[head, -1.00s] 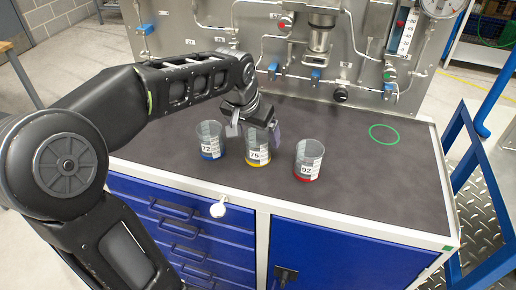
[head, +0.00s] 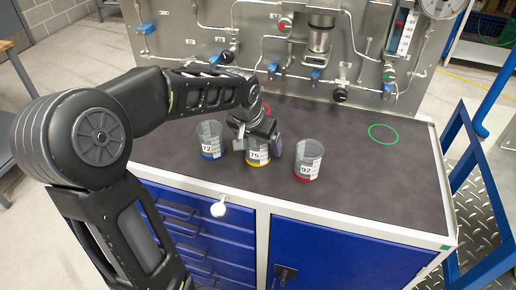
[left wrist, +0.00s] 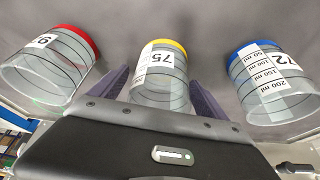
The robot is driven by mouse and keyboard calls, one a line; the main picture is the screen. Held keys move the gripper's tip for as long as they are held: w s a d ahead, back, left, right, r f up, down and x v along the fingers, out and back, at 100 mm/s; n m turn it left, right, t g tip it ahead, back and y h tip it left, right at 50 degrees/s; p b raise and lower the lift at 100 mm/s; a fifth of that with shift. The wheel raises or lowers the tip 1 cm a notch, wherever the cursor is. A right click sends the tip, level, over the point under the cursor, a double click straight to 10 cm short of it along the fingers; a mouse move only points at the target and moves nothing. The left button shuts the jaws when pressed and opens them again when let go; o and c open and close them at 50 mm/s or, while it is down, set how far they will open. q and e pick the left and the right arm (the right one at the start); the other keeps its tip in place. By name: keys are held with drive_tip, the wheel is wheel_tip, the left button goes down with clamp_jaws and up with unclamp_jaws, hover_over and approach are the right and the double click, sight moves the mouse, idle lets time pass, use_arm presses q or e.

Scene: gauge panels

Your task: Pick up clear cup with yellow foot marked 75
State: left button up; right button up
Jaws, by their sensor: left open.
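The clear cup with a yellow foot marked 75 (head: 258,158) stands upright on the dark bench top, between two similar cups. My left gripper (head: 257,143) is over its upper part, with one finger on each side. In the left wrist view the cup (left wrist: 161,75) lies between the two spread fingers of the gripper (left wrist: 159,78), and nothing is visibly clamped. The gripper hides the cup's rim in the head view. My right gripper is out of view.
A blue-footed cup marked 72 (head: 209,140) stands close on the left, and a red-footed cup marked 92 (head: 308,160) on the right. A green ring (head: 383,134) marks clear bench top at the right. The pipe panel (head: 350,50) rises behind.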

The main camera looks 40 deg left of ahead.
use_arm(q)
drive_tip(key=shift+c, duration=0.4)
drive_tip(key=c, duration=1.4)
